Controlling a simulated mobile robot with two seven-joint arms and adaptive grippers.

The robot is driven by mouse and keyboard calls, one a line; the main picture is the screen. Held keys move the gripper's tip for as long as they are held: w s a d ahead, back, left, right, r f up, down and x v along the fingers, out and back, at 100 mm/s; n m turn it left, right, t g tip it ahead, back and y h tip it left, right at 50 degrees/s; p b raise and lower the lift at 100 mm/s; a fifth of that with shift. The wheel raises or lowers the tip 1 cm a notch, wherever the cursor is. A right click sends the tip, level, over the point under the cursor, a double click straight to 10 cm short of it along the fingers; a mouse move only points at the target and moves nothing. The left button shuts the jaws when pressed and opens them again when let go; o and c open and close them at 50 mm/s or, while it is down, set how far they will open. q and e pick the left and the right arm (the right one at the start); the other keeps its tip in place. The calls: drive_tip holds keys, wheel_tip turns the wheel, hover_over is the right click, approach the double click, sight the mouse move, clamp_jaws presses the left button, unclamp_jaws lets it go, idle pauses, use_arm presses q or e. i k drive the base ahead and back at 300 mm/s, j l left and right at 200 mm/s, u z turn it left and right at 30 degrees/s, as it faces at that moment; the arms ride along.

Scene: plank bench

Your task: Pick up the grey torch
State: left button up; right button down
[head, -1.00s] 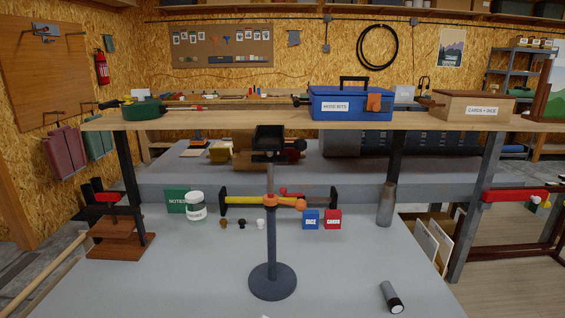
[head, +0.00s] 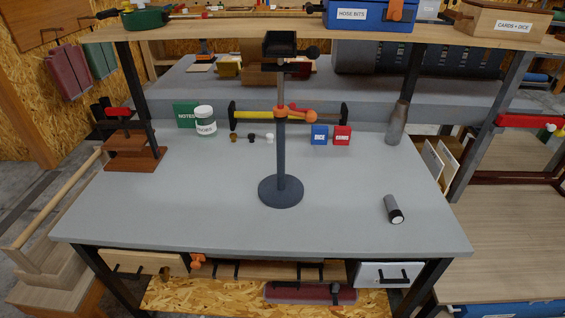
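The grey torch (head: 393,209) lies on its side on the grey bench top (head: 200,215), at the right near the front edge. It has a grey barrel and a black head with a pale round end turned toward the front right. Nothing touches it. Neither of my grippers shows in the head view.
A dark stand (head: 281,188) with a round base rises mid-bench, left of the torch. Behind are a white jar (head: 206,121), a blue dice box (head: 319,135), a red cards box (head: 342,135) and a grey bottle (head: 397,123). A wooden shelf (head: 230,32) spans above. Bench around the torch is clear.

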sight(397, 217)
drive_tip(key=i+l+z, duration=0.1)
drive_tip(key=l, duration=1.85)
